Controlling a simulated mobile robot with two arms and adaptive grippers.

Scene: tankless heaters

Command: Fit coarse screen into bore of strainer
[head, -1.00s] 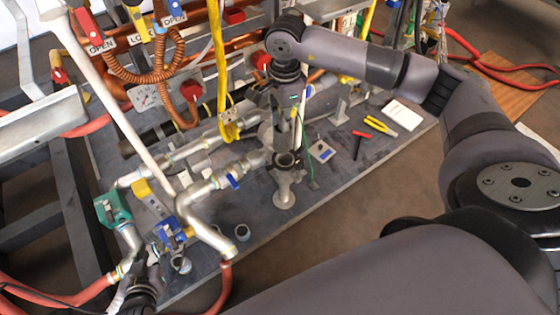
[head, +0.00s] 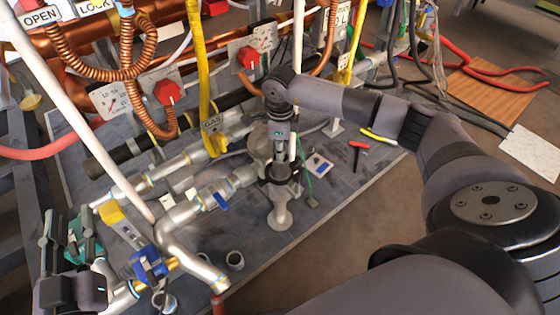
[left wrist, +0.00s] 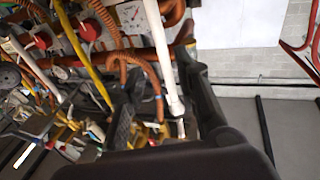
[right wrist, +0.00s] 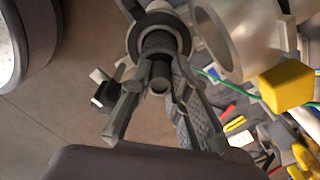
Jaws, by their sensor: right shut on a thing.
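The strainer (head: 280,214) stands upright on the grey board, its open top facing up. My right gripper (head: 284,160) points down just above it. In the right wrist view my right gripper (right wrist: 158,88) is shut on the dark end of the coarse screen (right wrist: 160,44), a knurled-looking cylinder. The screen lines up with the strainer's round rim (right wrist: 183,38) and its far end appears inside it; the depth is hidden. My left gripper (head: 66,228) is at the lower left, pointing up with fingers apart and empty, away from the strainer.
Silver pipes (head: 205,200) with blue valve handles lie left of the strainer. A yellow gas hose (head: 199,75) hangs behind.

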